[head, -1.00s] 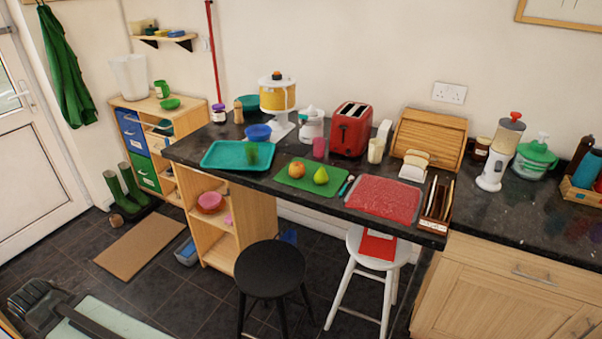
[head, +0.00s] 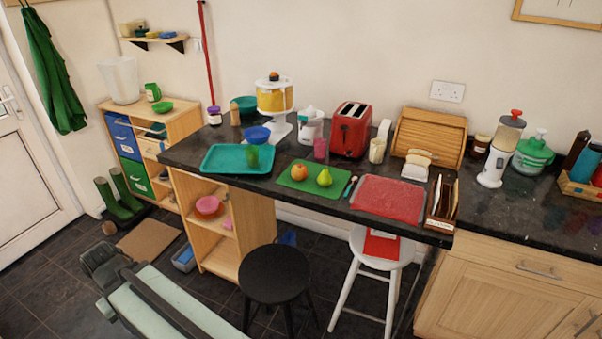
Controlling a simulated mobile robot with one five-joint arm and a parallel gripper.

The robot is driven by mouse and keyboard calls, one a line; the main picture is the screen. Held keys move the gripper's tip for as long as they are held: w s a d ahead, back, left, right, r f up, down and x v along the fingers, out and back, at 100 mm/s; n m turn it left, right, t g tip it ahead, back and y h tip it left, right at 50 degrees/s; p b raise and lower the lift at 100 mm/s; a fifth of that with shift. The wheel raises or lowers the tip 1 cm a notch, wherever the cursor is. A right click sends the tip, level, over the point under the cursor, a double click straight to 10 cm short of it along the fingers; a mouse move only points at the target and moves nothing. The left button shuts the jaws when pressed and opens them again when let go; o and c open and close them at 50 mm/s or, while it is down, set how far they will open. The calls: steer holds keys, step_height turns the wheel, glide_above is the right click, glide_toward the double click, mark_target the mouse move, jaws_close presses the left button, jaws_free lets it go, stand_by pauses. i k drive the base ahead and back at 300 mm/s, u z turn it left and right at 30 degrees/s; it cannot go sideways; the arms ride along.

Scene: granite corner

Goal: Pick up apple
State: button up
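The apple (head: 299,172), red and yellow-orange, rests on the left part of a green cutting board (head: 297,187) on the dark counter. A green pear (head: 324,177) stands just to its right, slightly nearer, with a small gap between them. Nothing covers the apple. Part of my arm, pale green and dark, reaches in from the bottom left, well short of the counter. I cannot make out any gripper fingers.
A teal tray (head: 222,166) lies left of the board; a red mat (head: 388,196) and a utensil (head: 351,187) lie right. A red toaster (head: 351,130) and pink cup (head: 320,149) stand behind. A black stool (head: 273,272) and white stool (head: 377,246) stand in front.

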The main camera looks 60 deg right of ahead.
mark_target(299, 171)
steer(key=z, duration=0.05)
steer(key=i, duration=0.95)
steer(key=u, duration=0.05)
